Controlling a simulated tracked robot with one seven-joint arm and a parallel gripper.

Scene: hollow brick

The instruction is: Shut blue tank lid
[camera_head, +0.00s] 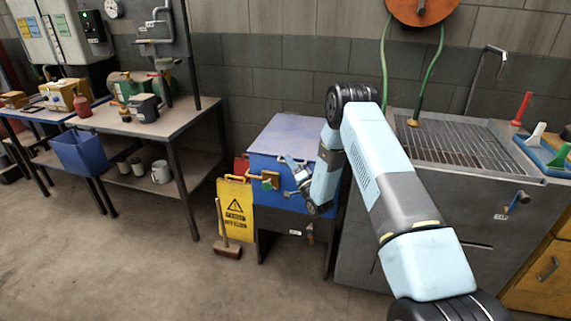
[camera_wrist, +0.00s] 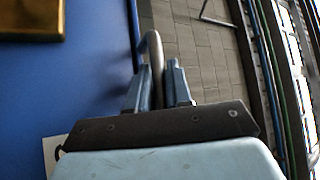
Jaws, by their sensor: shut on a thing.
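The blue tank (camera_head: 268,173) stands against the wall in the middle of the head view. Its flat blue lid (camera_head: 292,134) lies over the top; I cannot tell whether a small gap is left under it. My gripper (camera_head: 288,161) is at the tank's front, close under the lid's front edge. In the wrist view, my gripper (camera_wrist: 157,84) is shut on a grey curved bar handle (camera_wrist: 153,45) beside a blue face (camera_wrist: 95,80) of the tank or lid. My arm hides the tank's right side.
A brass-coloured fitting (camera_head: 270,180) is on the tank's front. A yellow warning sign (camera_head: 236,208) and a broom (camera_head: 227,247) stand just left. A grey sink unit (camera_head: 440,150) is close on the right. The floor in front is clear.

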